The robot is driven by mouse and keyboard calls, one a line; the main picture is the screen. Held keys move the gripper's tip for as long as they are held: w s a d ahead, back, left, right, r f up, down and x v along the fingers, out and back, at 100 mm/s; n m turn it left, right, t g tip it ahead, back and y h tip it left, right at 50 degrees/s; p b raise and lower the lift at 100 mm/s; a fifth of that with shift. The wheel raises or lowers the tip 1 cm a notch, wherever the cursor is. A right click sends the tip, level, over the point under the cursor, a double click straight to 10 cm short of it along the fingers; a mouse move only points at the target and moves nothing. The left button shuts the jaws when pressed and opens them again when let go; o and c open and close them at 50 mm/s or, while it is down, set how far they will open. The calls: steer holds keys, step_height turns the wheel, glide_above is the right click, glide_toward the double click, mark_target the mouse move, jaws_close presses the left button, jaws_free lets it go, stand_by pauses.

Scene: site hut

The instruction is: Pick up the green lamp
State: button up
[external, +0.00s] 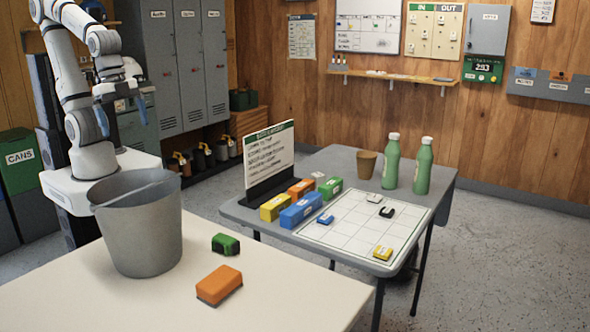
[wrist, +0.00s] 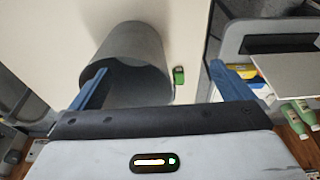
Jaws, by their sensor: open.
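A small green block-like item with dark ends, which looks like the green lamp (external: 226,243), lies on the pale near table, right of a grey bucket. In the wrist view the green lamp (wrist: 179,75) shows between my fingers, beside the bucket. A green box (external: 330,188) also lies on the grey table. My gripper (external: 123,108) is open and empty, raised well above and behind the near table, apart from the lamp. In the wrist view my gripper (wrist: 157,75) shows both blue fingers spread wide.
The tall bucket (external: 135,232) stands close to the lamp. An orange block (external: 219,285) lies in front of it. The grey table (external: 345,160) holds a sign, coloured boxes, a grid board (external: 345,222), a brown cup and two green bottles. The near table's front right is clear.

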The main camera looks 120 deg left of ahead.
mark_target(227, 239)
steer(key=shift+c, duration=0.4)
steer(key=c, duration=0.7)
